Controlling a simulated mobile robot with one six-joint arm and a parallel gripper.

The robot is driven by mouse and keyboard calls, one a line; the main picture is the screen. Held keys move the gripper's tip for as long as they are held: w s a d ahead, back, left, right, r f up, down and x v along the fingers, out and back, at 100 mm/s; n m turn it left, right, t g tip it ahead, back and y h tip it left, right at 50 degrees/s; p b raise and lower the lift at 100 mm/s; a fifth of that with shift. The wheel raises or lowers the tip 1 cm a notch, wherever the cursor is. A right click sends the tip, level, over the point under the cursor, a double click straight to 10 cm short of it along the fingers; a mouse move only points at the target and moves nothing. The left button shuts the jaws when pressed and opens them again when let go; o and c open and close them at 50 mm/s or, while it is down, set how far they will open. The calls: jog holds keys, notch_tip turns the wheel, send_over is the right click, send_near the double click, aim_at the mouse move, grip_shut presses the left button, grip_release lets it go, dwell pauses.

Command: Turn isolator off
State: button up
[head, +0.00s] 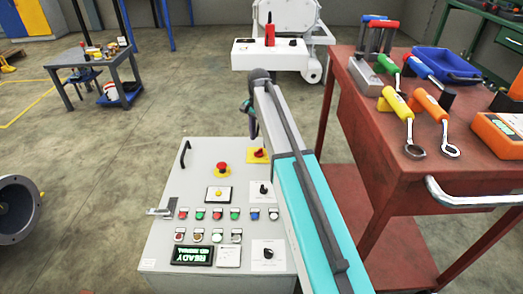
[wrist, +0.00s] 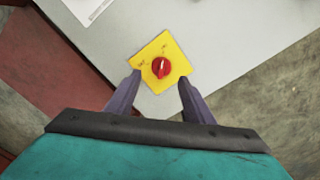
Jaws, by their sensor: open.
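The isolator is a red rotary knob (wrist: 161,67) on a square yellow plate (wrist: 178,52), near an edge of the grey control panel in the wrist view. In the head view the isolator (head: 259,154) sits at the panel's upper right, partly beside my arm. My gripper (wrist: 160,78) is open, with a dark finger on each side of the yellow plate's near corner. The knob appears between and just beyond the fingertips, not gripped. A pale mark on the knob is visible, but the plate's lettering is too small to read. In the head view my gripper (head: 252,130) hangs above the isolator.
The grey control panel (head: 165,240) carries a red emergency button (head: 222,168), several small buttons, black switches and a display reading READY (head: 192,256). A red tool cart (head: 390,150) with wrenches and a blue tray (head: 447,64) stands close on the right.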

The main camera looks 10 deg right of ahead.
aim_at(260, 150)
jog(key=shift+f+b, duration=0.7)
jog(key=shift+f, duration=2.05)
jog(key=shift+c, duration=0.2)
